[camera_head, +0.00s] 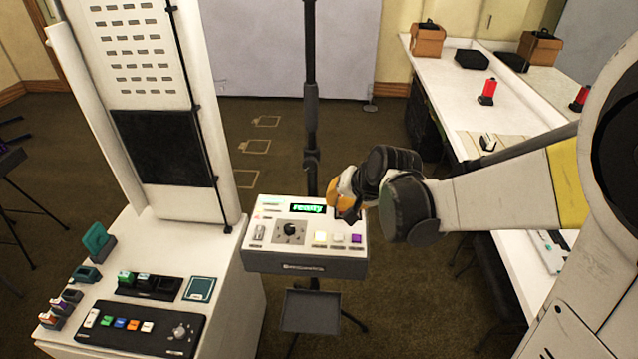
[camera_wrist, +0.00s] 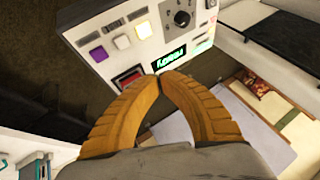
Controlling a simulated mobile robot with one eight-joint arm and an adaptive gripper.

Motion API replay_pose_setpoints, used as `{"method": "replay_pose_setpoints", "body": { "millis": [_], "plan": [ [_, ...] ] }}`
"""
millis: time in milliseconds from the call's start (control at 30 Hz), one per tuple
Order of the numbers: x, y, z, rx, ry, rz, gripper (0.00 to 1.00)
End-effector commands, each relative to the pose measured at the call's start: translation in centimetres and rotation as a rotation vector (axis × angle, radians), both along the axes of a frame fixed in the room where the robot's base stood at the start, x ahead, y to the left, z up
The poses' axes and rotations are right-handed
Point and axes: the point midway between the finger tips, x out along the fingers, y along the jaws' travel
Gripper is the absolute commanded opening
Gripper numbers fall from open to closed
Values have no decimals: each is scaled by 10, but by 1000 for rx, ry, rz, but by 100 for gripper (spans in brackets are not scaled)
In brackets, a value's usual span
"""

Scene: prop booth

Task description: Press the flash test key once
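A white control box (camera_head: 262,262) stands on a stand in the middle of the head view. Its lit green display (camera_head: 308,208) reads "ready". It carries a black knob (camera_head: 291,230) and a row of cream (camera_head: 320,237), white (camera_head: 338,238) and purple (camera_head: 356,239) keys. The wrist view shows a larger red key (camera_wrist: 128,77) beside the display (camera_wrist: 170,53); my gripper hides it in the head view. Key labels are too small to read, so I cannot tell which is flash test. My gripper (camera_wrist: 158,76) has its orange fingertips together, empty, close to the red key and display; contact is unclear.
A white booth cabinet with a black key panel (camera_head: 142,325) and small coloured blocks stands at left. A dark pole (camera_head: 311,110) rises behind the box, and a small grey tray (camera_head: 311,311) sits below it. A long white counter (camera_head: 445,70) with boxes and red items runs at right.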

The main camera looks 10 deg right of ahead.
Motion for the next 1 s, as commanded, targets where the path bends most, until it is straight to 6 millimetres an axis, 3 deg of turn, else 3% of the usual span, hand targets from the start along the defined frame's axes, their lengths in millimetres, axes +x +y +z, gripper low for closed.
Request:
{"method": "replay_pose_setpoints", "body": {
  "millis": [567, 767, 1000],
  "plan": [
    [5, 0, -7, 10, 1, -7, 0],
    [5, 0, -23, 10, 1, -7, 0],
    [4, 0, -57, 10, 1, -7, 0]
  ]
}}
